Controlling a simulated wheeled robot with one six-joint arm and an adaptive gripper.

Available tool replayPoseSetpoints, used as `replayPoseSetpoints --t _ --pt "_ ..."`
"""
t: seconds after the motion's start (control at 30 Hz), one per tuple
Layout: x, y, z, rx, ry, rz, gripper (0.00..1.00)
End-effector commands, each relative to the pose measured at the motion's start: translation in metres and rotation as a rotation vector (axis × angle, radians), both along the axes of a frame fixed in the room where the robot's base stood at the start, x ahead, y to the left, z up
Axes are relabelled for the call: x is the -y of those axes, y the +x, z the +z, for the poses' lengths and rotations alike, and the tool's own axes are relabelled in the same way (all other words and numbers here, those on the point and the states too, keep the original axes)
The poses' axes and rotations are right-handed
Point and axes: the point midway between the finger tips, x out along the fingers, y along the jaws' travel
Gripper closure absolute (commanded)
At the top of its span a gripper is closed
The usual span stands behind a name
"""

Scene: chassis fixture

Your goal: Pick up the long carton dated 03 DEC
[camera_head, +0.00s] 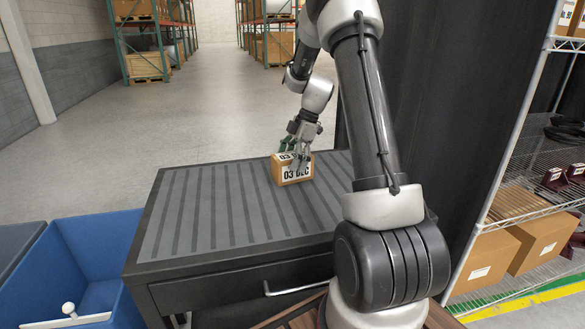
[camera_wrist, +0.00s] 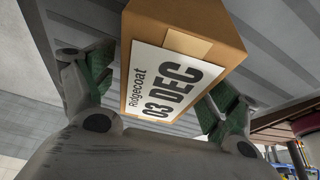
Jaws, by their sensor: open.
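The carton dated 03 DEC (camera_head: 292,174) is a brown box with white labels, standing on the ribbed grey top of the black cabinet (camera_head: 200,212). In the wrist view the carton (camera_wrist: 190,35) shows a label reading "Ridgecoat 03 DEC". My gripper (camera_head: 298,155) is at the carton from above in the head view. In the wrist view my open gripper (camera_wrist: 155,88) has one green-padded finger on each side of the carton. A gap shows at the left finger; whether the right finger touches cannot be told.
A blue bin (camera_head: 75,270) stands left of the cabinet, with a white-handled object inside. A wire shelf (camera_head: 525,200) with cartons and dark red parts stands at the right. The cabinet top left of the carton is clear.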

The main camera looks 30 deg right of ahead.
Motion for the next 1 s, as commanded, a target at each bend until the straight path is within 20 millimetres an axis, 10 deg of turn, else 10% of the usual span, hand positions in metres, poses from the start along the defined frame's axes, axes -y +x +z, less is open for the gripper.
replayPoseSetpoints --t 1.0 --pt "-0.010 0.001 -0.029 -0.001 -0.001 0.000 0.12"
